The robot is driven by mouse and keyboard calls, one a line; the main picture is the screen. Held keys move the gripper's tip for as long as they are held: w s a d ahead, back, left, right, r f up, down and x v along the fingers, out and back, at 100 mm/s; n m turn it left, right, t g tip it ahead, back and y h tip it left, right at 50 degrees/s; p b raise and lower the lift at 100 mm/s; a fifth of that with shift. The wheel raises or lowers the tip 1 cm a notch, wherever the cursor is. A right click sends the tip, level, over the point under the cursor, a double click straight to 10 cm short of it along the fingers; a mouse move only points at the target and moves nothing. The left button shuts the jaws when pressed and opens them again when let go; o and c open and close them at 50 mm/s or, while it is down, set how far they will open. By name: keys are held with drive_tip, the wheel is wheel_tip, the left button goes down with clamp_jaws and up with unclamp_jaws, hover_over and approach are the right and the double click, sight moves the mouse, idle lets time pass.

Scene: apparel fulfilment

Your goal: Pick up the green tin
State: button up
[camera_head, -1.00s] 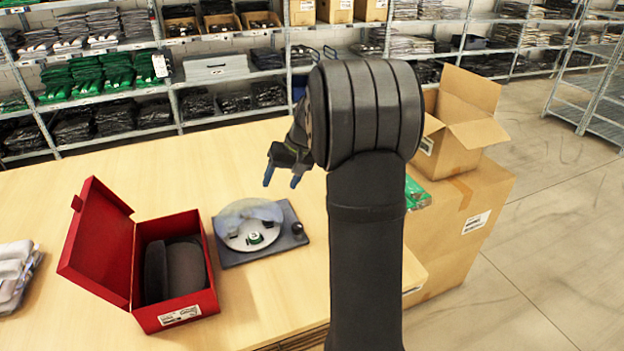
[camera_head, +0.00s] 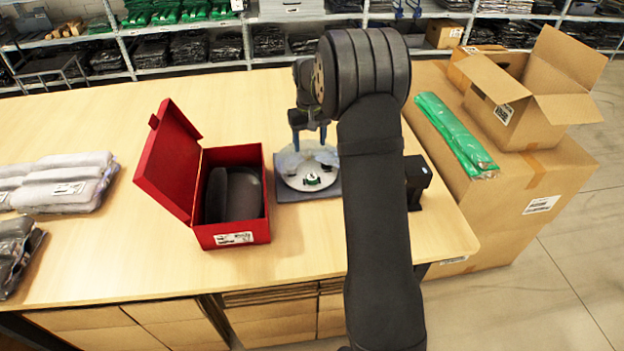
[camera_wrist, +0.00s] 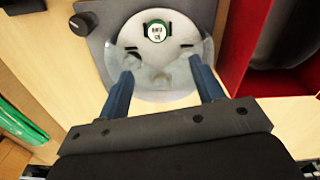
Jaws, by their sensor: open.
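The green tin (camera_head: 312,180) is a small round thing with a green rim and a white label on top. It sits on a round silver plate (camera_head: 295,183) on a dark square base. It also shows in the wrist view (camera_wrist: 157,31), near the top middle. A clear curved guard covers part of the plate on the gripper's side. My gripper (camera_head: 309,143) is open and empty, with blue fingers pointing down over the far side of the plate. In the wrist view the fingers (camera_wrist: 162,88) stand apart, with the tin beyond their tips, between their lines.
An open red box (camera_head: 205,229) with a dark item inside stands left of the base. Bagged grey garments (camera_head: 68,183) lie at the far left. A cardboard box (camera_head: 525,195) with a green package (camera_head: 455,135) is at the right. The table front is clear.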

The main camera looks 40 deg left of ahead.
hover_over(312, 176)
drive_tip(key=f, duration=0.8)
drive_tip(key=shift+s+a, duration=0.1)
drive_tip(key=shift+a, duration=0.2)
drive_tip(key=f, duration=0.5)
drive_tip(key=shift+d, duration=0.3)
drive_tip(key=c, duration=1.1)
drive_tip(key=shift+o, duration=0.2)
drive_tip(key=shift+r, duration=0.1)
